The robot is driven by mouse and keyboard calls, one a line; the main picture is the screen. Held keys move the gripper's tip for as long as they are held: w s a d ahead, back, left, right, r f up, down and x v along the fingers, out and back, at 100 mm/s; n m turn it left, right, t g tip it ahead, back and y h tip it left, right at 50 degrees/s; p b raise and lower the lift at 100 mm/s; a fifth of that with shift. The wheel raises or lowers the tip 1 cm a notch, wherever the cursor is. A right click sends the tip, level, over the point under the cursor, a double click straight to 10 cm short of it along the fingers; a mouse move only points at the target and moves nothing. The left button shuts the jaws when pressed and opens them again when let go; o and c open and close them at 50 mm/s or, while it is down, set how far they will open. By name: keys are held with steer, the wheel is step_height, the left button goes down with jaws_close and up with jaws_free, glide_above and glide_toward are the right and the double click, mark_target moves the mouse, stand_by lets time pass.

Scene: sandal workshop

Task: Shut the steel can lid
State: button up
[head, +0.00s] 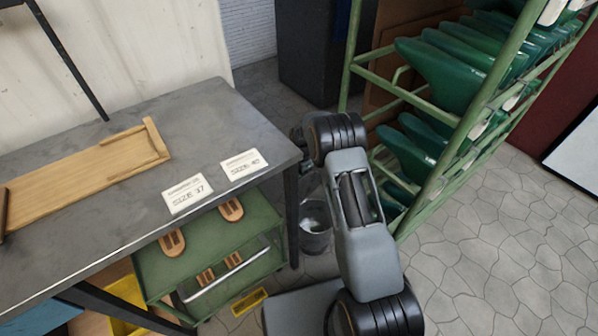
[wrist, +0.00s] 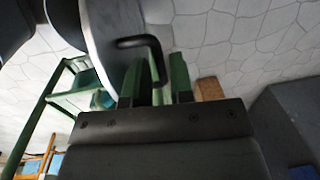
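The steel can (head: 315,240) stands on the floor between the bench and my arm in the head view. Its mouth looks uncovered, and my arm and the bench leg partly hide it. In the wrist view the grey disc-shaped lid (wrist: 102,38) is tilted up, close at the upper left. A black bent handle (wrist: 140,42) stands out from its face. My gripper (wrist: 157,85) is open, with a gap between its two green fingers. The handle's end comes down near the left finger; I cannot tell whether they touch. My fingertips are hidden in the head view.
The grey bench (head: 230,115) carries a wooden board (head: 85,170) and two size cards. A green cart (head: 205,265) with wooden soles stands below it. A green rack (head: 455,135) of boots is right of my arm. Paved floor (head: 500,260) lies open at the lower right.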

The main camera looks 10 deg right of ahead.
steer(key=shift+c, duration=0.2)
jaws_close()
steer(key=shift+d, duration=0.1)
